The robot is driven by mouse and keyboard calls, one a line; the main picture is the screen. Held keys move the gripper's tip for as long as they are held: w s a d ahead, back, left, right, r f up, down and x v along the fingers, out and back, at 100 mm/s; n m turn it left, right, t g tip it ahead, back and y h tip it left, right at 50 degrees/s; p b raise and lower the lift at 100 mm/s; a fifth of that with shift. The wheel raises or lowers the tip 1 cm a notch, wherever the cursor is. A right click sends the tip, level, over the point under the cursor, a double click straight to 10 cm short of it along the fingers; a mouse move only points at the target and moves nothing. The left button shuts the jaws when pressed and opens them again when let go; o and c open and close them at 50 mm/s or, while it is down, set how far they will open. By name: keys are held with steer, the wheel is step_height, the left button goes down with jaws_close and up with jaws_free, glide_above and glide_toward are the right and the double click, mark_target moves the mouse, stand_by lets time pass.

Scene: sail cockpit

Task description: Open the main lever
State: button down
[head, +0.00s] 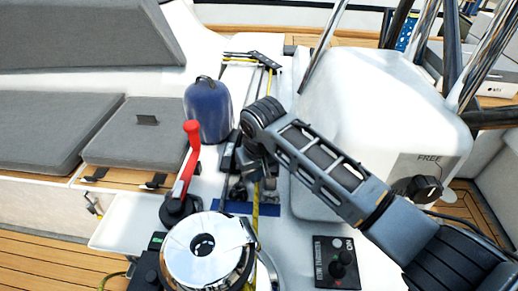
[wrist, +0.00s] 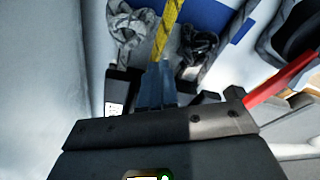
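My gripper (head: 258,168) points down over a row of black rope clutches on the white deck console, and my arm partly hides them. In the head view a black clutch lever (head: 229,150) shows just left of my gripper. In the wrist view a blue-grey finger (wrist: 156,86) sits over the yellow rope, between a black clutch part with a white label (wrist: 117,92) and dark parts on the right. I cannot read which lever is the main one, nor see whether my gripper touches one. The gap between the fingers is not clear.
A red-handled winch handle (head: 189,160) stands left of the clutches. A chrome winch (head: 203,250) is in front, and a blue rounded cover (head: 208,110) behind. A switch panel (head: 337,262) lies at front right. The white pedestal (head: 360,105) stands close on the right.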

steer(key=shift+w+r+p, duration=0.35)
steer(key=shift+r+p, duration=0.05)
steer(key=shift+r, duration=0.55)
